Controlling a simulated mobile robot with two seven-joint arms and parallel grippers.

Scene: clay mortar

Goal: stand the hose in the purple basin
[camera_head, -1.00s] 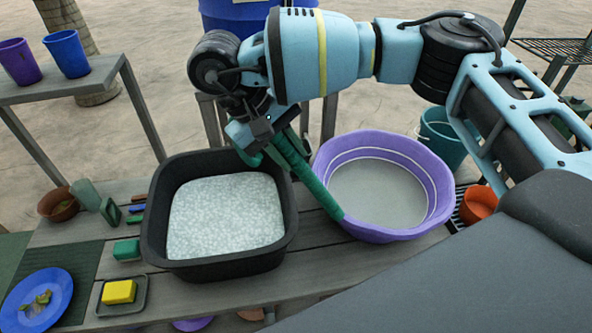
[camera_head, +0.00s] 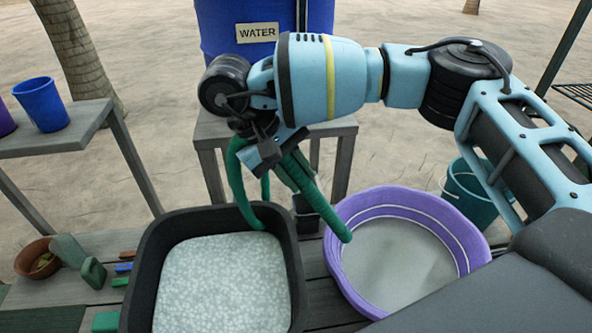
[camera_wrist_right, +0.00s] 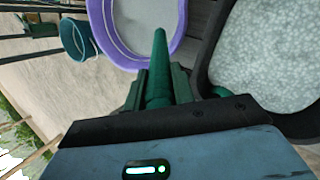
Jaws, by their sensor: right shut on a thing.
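The purple basin (camera_head: 455,225) stands on the slatted bench, with a grey surface inside. My right gripper (camera_head: 290,170) is shut on the green hose (camera_head: 318,205), above the gap between the basin and the black tub. The hose's free end slants down to the right and overlaps the basin's left rim; I cannot tell how far above the rim it is. The rest of the hose loops down behind the tub. In the right wrist view the hose (camera_wrist_right: 160,60) points from between the fingers (camera_wrist_right: 158,90) toward the basin (camera_wrist_right: 150,55). My left gripper is out of view.
The black tub (camera_head: 145,260) of pale bubbly content stands left of the basin. A blue water barrel (camera_head: 220,30) is on a stand behind. A teal bucket (camera_head: 468,190) stands behind the basin's right side. Small items, including a brown bowl (camera_head: 30,262), lie left.

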